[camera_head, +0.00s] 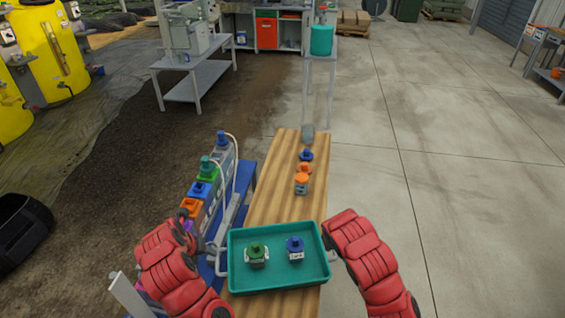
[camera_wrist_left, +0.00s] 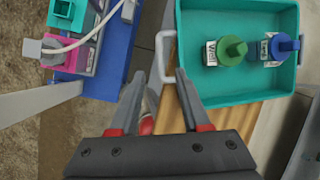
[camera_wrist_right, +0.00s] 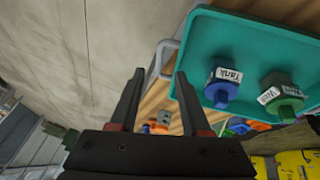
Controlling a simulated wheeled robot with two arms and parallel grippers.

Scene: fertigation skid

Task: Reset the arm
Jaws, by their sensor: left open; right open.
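My left gripper (camera_wrist_left: 161,73) is open and empty. In the left wrist view its fingertips are near the pale handle (camera_wrist_left: 162,50) on the left side of a teal tray (camera_head: 234,262); I cannot tell whether they touch it. My right gripper (camera_wrist_right: 160,72) is open and empty, close to the grey handle (camera_wrist_right: 162,57) on the tray's other side; contact is unclear. The tray sits on the near end of a wooden bench. It holds a green-topped part (camera_head: 257,253) and a blue-topped part (camera_head: 295,247), both labelled, apart from each other. The blue one's label reads Tank.
Farther along the bench (camera_head: 270,195) stand orange (camera_head: 302,178) and blue (camera_head: 306,156) topped parts and a grey piece (camera_head: 308,133). A blue rack (camera_head: 222,180) with several coloured connectors stands left of it. Concrete floor (camera_head: 450,200) is clear to the right.

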